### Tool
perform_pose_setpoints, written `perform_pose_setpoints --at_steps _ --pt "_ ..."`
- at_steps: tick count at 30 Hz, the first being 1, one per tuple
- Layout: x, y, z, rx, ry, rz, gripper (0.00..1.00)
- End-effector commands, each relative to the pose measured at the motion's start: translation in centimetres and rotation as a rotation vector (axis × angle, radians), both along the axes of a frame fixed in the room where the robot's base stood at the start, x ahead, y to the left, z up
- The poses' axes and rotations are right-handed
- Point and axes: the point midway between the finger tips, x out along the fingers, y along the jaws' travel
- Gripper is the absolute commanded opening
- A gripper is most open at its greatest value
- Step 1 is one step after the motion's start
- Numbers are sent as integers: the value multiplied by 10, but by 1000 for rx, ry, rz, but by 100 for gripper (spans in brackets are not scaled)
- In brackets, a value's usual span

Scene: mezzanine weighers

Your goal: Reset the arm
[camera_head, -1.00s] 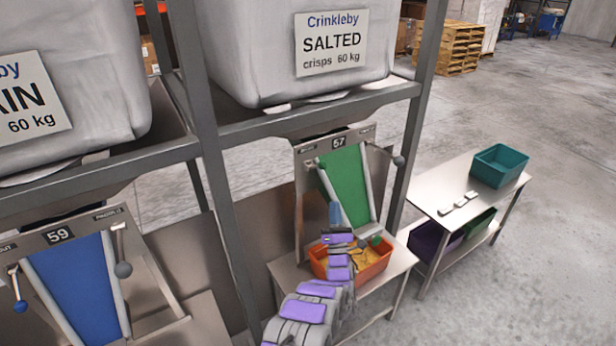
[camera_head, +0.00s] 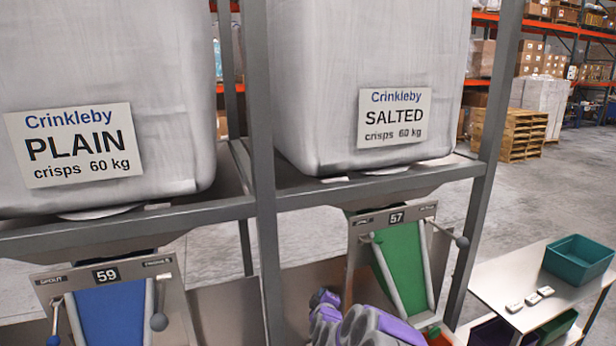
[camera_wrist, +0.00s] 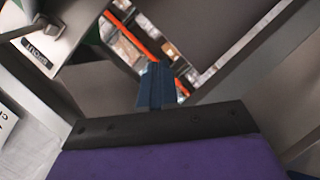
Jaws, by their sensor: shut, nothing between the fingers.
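My gripper (camera_wrist: 157,88) shows in the wrist view as blue fingers held together beyond the dark edge of my purple wrist. It is shut and nothing is between the fingers. In the head view my folded purple and grey arm (camera_head: 360,328) shows at the bottom edge, in front of weigher 57 (camera_head: 396,216); the fingers cannot be made out there. In the wrist view, a tilted grey panel with a SPOUT label (camera_wrist: 35,50) and a lever is close at the upper left.
Sacks marked PLAIN (camera_head: 85,60) and SALTED (camera_head: 370,50) sit on a grey frame (camera_head: 262,190). Weigher 59 (camera_head: 105,275) is at left. An orange crate (camera_head: 438,338) is mostly cut off below. A teal crate (camera_head: 578,260) stands on the right table. Open floor lies behind.

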Motion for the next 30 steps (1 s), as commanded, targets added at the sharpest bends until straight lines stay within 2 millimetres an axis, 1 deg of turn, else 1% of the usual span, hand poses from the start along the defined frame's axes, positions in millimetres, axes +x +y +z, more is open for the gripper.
perform_pose_setpoints --at_steps 1,3,5,6,8,11,12,14,17,18,20,22,23,24,26,27,29,30 --pt "-7 18 7 64 36 30 0" --pt "-18 36 17 148 96 65 0" --pt "-31 49 27 214 150 95 0" --pt "-41 55 31 255 192 113 0" --pt "-57 61 41 313 249 136 0" --pt "-87 69 56 391 346 166 0" --pt "-102 70 59 418 392 175 0" --pt "-123 71 67 452 454 183 0" --pt "-161 71 75 493 558 178 0" --pt "-179 71 75 503 606 170 0" --pt "-204 70 77 514 671 151 0" --pt "-234 68 78 520 745 119 0" --pt "-247 64 79 523 773 102 0" --pt "-266 60 76 523 820 75 0" --pt "-293 53 75 523 879 28 0" --pt "-311 47 73 525 917 -8 0" --pt "-340 34 71 526 971 -69 0" --pt "-359 24 68 526 1011 -114 0"
